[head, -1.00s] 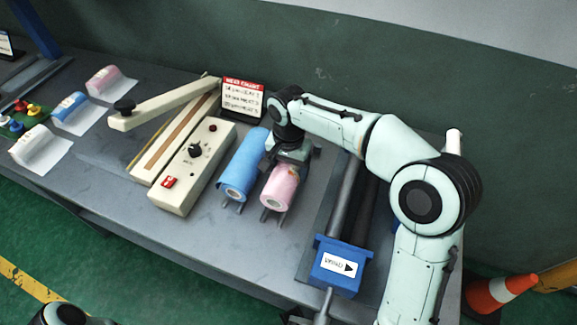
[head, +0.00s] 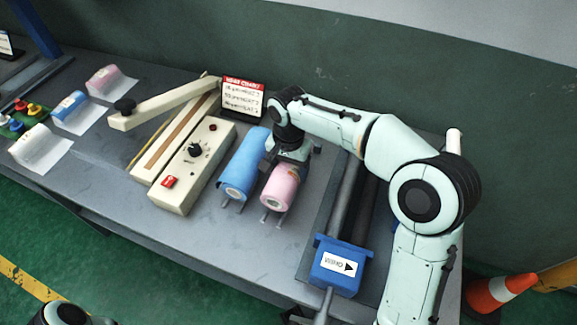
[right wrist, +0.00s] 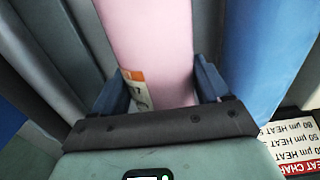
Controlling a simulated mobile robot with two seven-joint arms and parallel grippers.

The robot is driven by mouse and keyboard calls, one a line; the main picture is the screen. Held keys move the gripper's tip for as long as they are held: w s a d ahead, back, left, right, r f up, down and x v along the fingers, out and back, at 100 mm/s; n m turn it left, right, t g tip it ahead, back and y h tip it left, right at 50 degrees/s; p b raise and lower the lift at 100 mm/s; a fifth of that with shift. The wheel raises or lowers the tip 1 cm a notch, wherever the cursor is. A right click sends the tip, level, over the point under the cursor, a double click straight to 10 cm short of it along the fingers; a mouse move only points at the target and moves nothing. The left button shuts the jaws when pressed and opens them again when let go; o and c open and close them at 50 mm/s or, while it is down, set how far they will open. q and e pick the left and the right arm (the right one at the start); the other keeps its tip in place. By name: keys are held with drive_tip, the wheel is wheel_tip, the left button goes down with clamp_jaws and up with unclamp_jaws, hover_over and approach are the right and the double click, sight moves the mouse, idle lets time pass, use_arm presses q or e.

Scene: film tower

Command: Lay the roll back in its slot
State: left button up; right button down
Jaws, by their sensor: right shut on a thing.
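A pink roll (head: 279,188) lies on the grey table over a small metal rack, just right of a blue roll (head: 238,178). My right gripper (head: 291,160) comes down over the far part of the pink roll. In the right wrist view the gripper (right wrist: 160,90) has one finger on each side of the pink roll (right wrist: 150,40), which carries an orange and white label, and it is shut on it. The blue roll (right wrist: 262,50) is beside it there. Whether the pink roll touches its slot is hard to tell. Only a dark bit of my left arm shows at the bottom left.
A cream heat sealer (head: 190,165) with a raised arm stands left of the blue roll. A heat chart sign (head: 242,97) stands behind. A blue block (head: 337,267) on metal rails is at right.

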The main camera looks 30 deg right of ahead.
drive_tip(key=shift+f+b, duration=0.6)
drive_tip(key=shift+f, duration=0.3)
unclamp_jaws()
drive_tip(key=shift+f, duration=0.1)
wheel_tip(320, 180, up, 14)
drive_tip(key=p, duration=0.3)
drive_tip(key=shift+f, duration=0.2)
